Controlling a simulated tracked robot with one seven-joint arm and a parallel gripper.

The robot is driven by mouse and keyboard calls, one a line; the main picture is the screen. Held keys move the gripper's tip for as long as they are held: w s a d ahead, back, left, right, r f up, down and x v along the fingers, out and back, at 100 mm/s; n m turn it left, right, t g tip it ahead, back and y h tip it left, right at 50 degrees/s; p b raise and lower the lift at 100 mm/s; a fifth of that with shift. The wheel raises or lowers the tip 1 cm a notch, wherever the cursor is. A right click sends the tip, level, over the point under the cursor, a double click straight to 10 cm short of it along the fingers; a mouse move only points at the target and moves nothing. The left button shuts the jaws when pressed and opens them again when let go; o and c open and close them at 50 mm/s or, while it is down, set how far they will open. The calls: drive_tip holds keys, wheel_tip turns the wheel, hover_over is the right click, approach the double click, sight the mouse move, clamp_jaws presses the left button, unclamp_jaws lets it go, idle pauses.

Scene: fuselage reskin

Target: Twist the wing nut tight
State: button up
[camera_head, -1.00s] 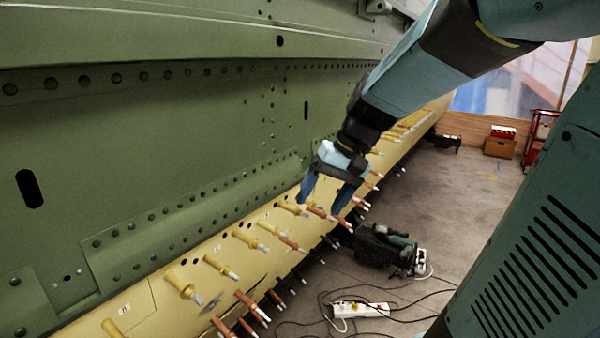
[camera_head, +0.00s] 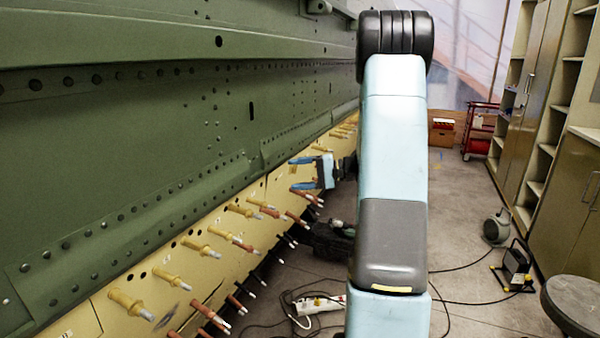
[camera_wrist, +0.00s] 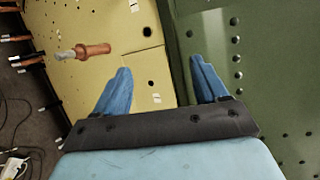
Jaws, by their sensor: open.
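No wing nut can be made out for certain in either view. Several yellow and copper-coloured fasteners stick out of the yellow skin strip (camera_head: 83,318) along the green fuselage panel (camera_head: 120,150). My gripper (camera_head: 291,174) is open and empty, its two blue fingers pointing left toward the panel. In the wrist view my gripper (camera_wrist: 160,85) shows both fingers apart, facing the seam between the yellow strip (camera_wrist: 110,20) and the green panel (camera_wrist: 270,70). One copper-coloured fastener (camera_wrist: 90,51) stands to the left of the fingers, apart from them.
A white power strip (camera_head: 318,304) and loose cables lie on the floor below the strip. A dark machine (camera_head: 330,240) sits behind my arm. Shelves (camera_head: 545,110), a red cart (camera_head: 481,130) and a round stool (camera_head: 575,305) stand at the right. Floor between is partly clear.

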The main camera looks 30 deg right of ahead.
sight(295, 168)
drive_tip(key=w+d+f+m+t+h, duration=0.15)
drive_tip(key=d+f+t, duration=0.25)
drive_tip(key=d, duration=0.4)
drive_tip(key=w+d+f+m+t+h, duration=0.1)
drive_tip(key=w+d+f+m+t, duration=0.2)
drive_tip(key=d, duration=0.5)
drive_tip(key=a+x, duration=0.1)
drive_tip(key=x, duration=1.1)
drive_tip(key=shift+s+t, duration=0.2)
drive_tip(key=shift+t, duration=0.1)
drive_tip(key=shift+a+r+n+y, duration=0.1)
drive_tip(key=shift+a+n+y, duration=0.05)
drive_tip(key=shift+n+y, duration=0.1)
drive_tip(key=c, duration=1.1)
drive_tip(key=shift+o, duration=0.2)
